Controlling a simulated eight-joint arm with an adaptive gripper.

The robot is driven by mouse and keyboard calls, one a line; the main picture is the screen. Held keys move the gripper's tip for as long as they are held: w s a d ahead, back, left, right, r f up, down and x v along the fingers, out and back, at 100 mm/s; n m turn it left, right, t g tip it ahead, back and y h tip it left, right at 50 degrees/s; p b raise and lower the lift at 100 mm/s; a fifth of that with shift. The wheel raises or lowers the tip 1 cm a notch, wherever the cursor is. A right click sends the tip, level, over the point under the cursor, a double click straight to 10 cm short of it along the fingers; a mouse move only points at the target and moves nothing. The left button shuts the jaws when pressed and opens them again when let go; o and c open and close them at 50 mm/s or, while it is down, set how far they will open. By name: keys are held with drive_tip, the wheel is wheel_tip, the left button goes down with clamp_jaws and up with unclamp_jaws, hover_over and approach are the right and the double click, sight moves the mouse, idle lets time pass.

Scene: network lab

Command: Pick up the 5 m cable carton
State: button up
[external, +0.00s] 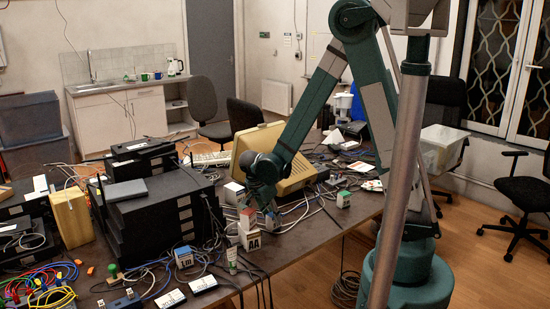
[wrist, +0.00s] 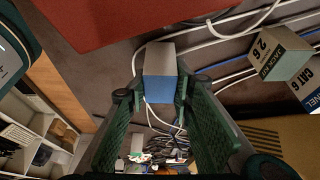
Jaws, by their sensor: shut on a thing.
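My gripper (external: 268,203) reaches down to the table among small cartons in the external view. In the wrist view its green fingers (wrist: 160,92) are shut on a small carton (wrist: 160,68) with a blue face and a grey face. The fingers lie on either side of its blue end. No label on this carton can be read, so I cannot tell from print whether it is the 5 m cable carton. In the external view the held carton (external: 273,221) is mostly hidden by the gripper. I cannot tell whether it still touches the table.
A red-topped carton (external: 247,214) stands close left of the gripper, above a white AA carton (external: 249,240). A 1 m carton (external: 184,257) and a green-topped carton (external: 343,199) stand apart. A beige monitor (external: 285,150) is behind. Loose cables (external: 300,217) lie around.

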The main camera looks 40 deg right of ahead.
drive_tip(key=shift+r+p, duration=1.05)
drive_tip(key=shift+r, duration=3.5)
